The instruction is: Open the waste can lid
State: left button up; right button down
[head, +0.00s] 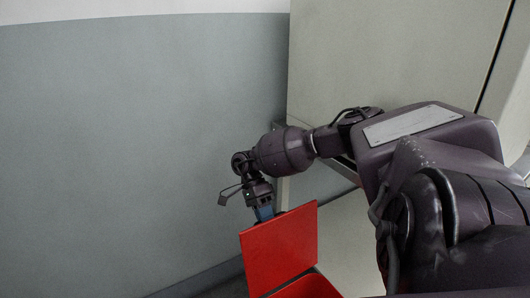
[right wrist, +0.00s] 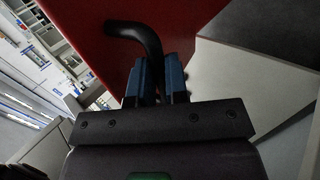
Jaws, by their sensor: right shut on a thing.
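The red waste can lid (head: 279,248) stands raised, tilted steeply up, at the bottom middle of the head view. Part of the red can's rim (head: 308,287) shows below it, and the rest is cut off by the frame edge. My right gripper (head: 265,213) is at the lid's upper edge, behind it. In the right wrist view, the blue fingers of my right gripper (right wrist: 158,80) are shut on the black curved lid handle (right wrist: 137,33), which stands out from the red lid (right wrist: 88,45). My left gripper is not in view.
A pale cabinet (head: 385,60) stands behind my right arm. A grey-blue wall (head: 130,140) fills the left side, with open space in front of it. In the right wrist view, bright shelves (right wrist: 30,70) show at the left.

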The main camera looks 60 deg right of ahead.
jog(key=c, duration=1.5)
grip_release()
jog(key=shift+s+f, duration=0.25)
jog(key=shift+f, duration=0.25)
jog(key=o, duration=0.4)
jog(key=shift+w+d, duration=0.1)
jog(key=shift+w, duration=0.1)
jog(key=v, duration=1.1)
jog(key=shift+r, duration=0.15)
